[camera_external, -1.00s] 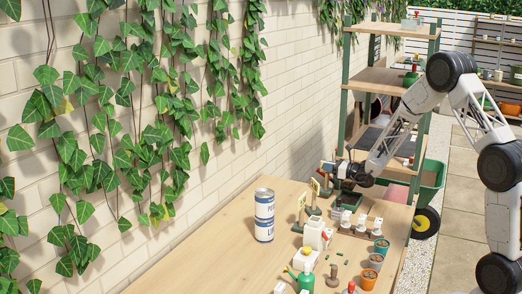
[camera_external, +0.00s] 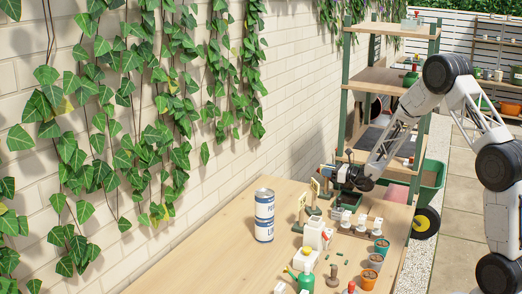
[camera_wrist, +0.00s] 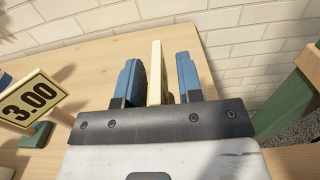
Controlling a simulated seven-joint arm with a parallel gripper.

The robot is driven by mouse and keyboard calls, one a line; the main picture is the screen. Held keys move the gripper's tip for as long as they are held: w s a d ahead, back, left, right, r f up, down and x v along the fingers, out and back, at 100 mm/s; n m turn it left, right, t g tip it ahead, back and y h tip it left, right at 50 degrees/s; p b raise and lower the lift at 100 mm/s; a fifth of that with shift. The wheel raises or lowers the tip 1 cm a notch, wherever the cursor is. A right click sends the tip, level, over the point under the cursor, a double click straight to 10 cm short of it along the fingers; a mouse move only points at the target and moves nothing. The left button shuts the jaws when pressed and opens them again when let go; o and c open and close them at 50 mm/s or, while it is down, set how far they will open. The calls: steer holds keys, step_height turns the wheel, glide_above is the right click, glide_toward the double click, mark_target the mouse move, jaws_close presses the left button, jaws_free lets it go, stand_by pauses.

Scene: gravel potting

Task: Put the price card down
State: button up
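My gripper (camera_wrist: 158,80) points down at the far end of the bench, and its two blue fingers stand on either side of a cream price card (camera_wrist: 156,72), seen edge-on and upright. Narrow gaps show between the card and both fingers, so the gripper looks open around it. The card's lower part is hidden by the gripper body, so I cannot tell whether it touches the bench. In the external view my gripper (camera_external: 328,174) is small, and its fingers are hard to make out. Another price card (camera_wrist: 32,100) reading 3.00 stands left of the gripper on a green base.
The wooden bench (camera_external: 215,242) is clear at the front left. A brick wall (camera_wrist: 240,40) lies behind; a green shelf post (camera_wrist: 285,103) is at right.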

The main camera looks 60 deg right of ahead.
steer(key=shift+r, duration=0.2)
steer(key=s, duration=1.2)
stand_by(0.6)
